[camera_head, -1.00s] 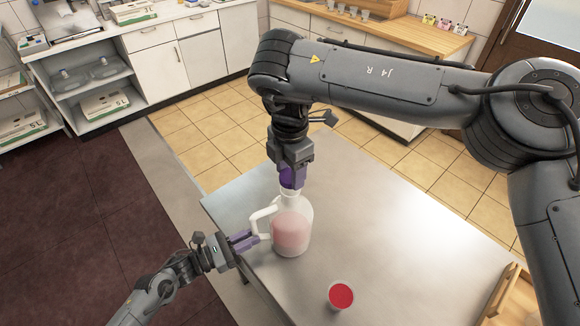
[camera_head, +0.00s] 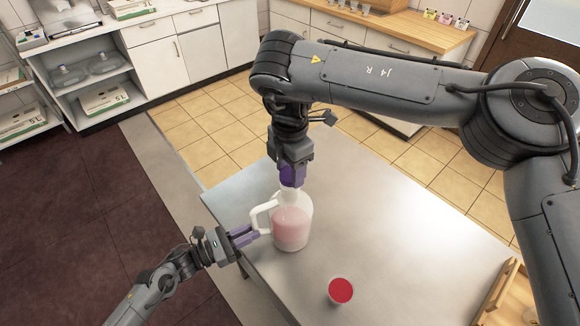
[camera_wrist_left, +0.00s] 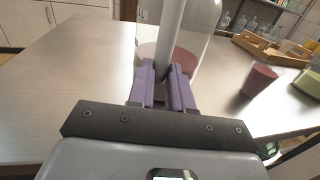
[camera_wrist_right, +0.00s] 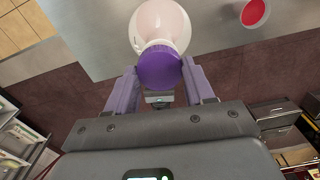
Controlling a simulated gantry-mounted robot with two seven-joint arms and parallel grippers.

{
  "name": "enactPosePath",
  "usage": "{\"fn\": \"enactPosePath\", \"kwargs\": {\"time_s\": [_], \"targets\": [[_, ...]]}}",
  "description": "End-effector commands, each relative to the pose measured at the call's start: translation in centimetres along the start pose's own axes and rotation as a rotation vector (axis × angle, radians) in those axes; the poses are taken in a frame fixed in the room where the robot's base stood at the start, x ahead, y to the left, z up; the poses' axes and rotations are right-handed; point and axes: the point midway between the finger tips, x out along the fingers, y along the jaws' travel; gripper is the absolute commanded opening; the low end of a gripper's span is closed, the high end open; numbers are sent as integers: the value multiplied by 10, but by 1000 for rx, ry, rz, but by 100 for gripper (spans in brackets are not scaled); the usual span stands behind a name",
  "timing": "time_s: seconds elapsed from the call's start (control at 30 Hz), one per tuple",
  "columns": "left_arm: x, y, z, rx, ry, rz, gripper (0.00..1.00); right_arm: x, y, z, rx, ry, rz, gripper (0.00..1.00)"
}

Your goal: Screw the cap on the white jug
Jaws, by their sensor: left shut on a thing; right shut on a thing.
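The white jug (camera_head: 291,228), translucent with pink contents, stands upright on the metal table. My left gripper (camera_head: 246,236) is shut on its white handle, which also shows between the purple fingers in the left wrist view (camera_wrist_left: 172,42). My right gripper (camera_head: 292,178) points down over the jug's neck. In the right wrist view, the purple cap (camera_wrist_right: 158,68) sits between its fingers, directly over the jug's top (camera_wrist_right: 160,24). The fingers are shut on the cap. The frames do not show how tightly the cap sits on the neck.
A cup with red contents (camera_head: 341,291) stands on the metal table (camera_head: 405,225), right of the jug. A wooden tray (camera_wrist_left: 270,48) shows in the left wrist view. The table right of the jug is mostly clear.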

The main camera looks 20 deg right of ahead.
Motion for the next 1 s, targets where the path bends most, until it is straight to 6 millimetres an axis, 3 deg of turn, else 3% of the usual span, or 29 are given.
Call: {"fn": "enactPosePath", "kwargs": {"time_s": [0.43,0.57,1.0], "targets": [[-1,1,-1,1,3,3,0,8,0,0,-2,1,-1,25],[-1,1,-1,1,3,3,0,8,0,0,80,2,0,25],[-1,1,-2,1,4,3,0,8,1,0,995,0,-1,25]]}}
